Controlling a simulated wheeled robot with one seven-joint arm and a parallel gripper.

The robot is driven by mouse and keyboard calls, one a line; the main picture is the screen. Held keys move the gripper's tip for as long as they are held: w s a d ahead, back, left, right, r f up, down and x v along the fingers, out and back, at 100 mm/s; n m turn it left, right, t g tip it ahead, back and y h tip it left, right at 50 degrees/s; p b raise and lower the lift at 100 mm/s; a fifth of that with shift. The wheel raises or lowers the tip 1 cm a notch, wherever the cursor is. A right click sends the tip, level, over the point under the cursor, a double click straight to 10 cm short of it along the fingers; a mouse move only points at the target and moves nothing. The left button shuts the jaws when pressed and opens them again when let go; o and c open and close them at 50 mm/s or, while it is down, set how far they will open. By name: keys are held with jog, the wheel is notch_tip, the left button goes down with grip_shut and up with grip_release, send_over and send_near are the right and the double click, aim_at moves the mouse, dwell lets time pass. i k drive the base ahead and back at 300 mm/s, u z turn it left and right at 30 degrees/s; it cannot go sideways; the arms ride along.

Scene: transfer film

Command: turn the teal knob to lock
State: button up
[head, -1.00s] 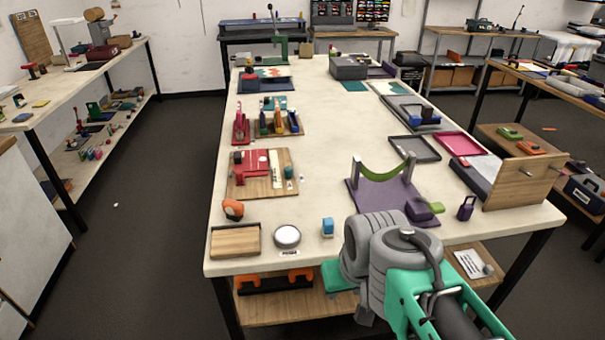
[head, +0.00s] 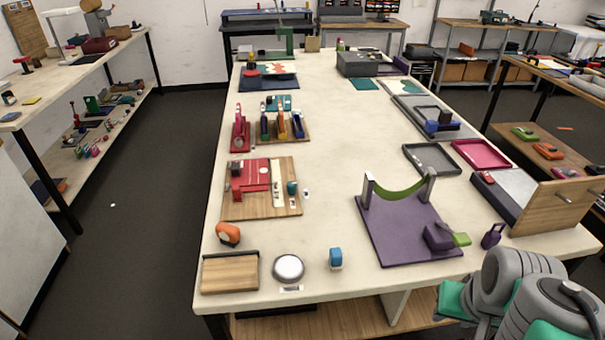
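A small teal knob (head: 292,188) stands at the right side of a wooden board (head: 237,208) on the long pale table. The board also carries a red fixture (head: 256,176) with a dark block at its left end and a pale strip (head: 278,185) beside the knob. The knob is too small here to tell which way it is turned. My gripper is not in view. Only grey and teal links of my arm show at the lower right, well apart from the board.
In front of the board are an orange tape dispenser (head: 228,234), a wooden block (head: 230,273), a round silver disc (head: 289,267) and a blue item (head: 335,258). A purple stand (head: 385,240) with a green strap is to the right. Bare tabletop (head: 330,190) lies between.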

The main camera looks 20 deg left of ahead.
aim_at(291, 187)
jog(key=i, duration=0.4)
jog(key=u, duration=1.25)
jog(key=i, duration=0.5)
